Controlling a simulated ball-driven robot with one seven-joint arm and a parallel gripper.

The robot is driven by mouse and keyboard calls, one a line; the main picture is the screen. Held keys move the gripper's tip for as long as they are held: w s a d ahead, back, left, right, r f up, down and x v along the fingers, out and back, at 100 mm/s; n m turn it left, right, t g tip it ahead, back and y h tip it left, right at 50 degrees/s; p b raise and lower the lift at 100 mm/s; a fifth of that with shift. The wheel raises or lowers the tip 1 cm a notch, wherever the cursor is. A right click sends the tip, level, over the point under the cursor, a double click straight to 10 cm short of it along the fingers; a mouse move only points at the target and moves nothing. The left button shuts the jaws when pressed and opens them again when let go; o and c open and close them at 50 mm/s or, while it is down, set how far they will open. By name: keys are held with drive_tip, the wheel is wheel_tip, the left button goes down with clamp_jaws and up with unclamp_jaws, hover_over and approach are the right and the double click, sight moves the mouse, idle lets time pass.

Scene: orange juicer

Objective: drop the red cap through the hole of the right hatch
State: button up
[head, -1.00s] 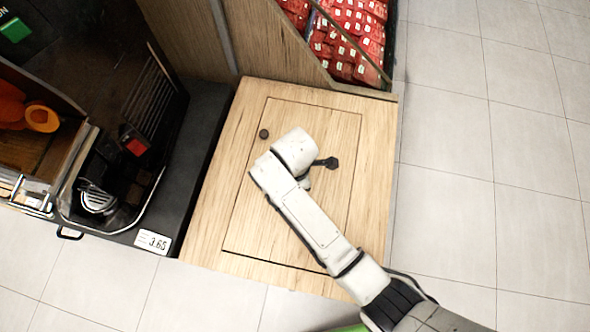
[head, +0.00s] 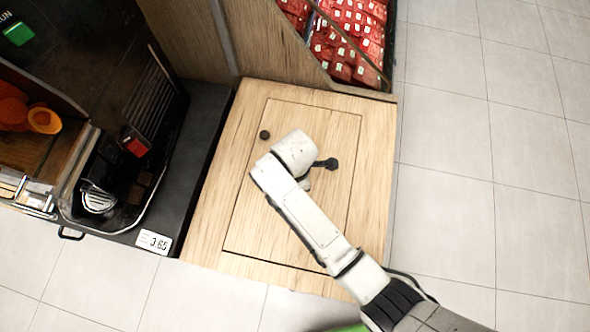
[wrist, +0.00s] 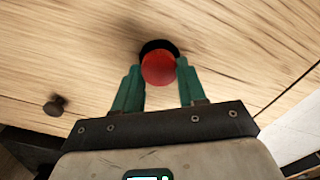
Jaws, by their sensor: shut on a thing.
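The red cap (wrist: 158,70) is between the green fingertips of my gripper (wrist: 160,74) in the wrist view, and the gripper is shut on it. Just beyond the cap is the dark round hole (wrist: 152,45) of the wooden hatch. The cap overlaps most of the hole in the picture, and I cannot tell whether it is partly inside. In the head view the hatch (head: 342,130) is a framed panel in a light wooden top.
A dark round knob (head: 264,134) stands on the hatch; it also shows at left in the wrist view (wrist: 55,105). The black juicer machine (head: 110,190) with a price label (head: 153,241) is on the left. A bin of red packets (head: 350,40) is behind. Tiled floor is clear at right.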

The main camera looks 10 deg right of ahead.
drive_tip(key=o, duration=1.4)
wheel_tip(320, 180, up, 5)
drive_tip(key=p, duration=0.5)
drive_tip(key=shift+r+p, duration=0.35)
drive_tip(key=shift+r, duration=0.7)
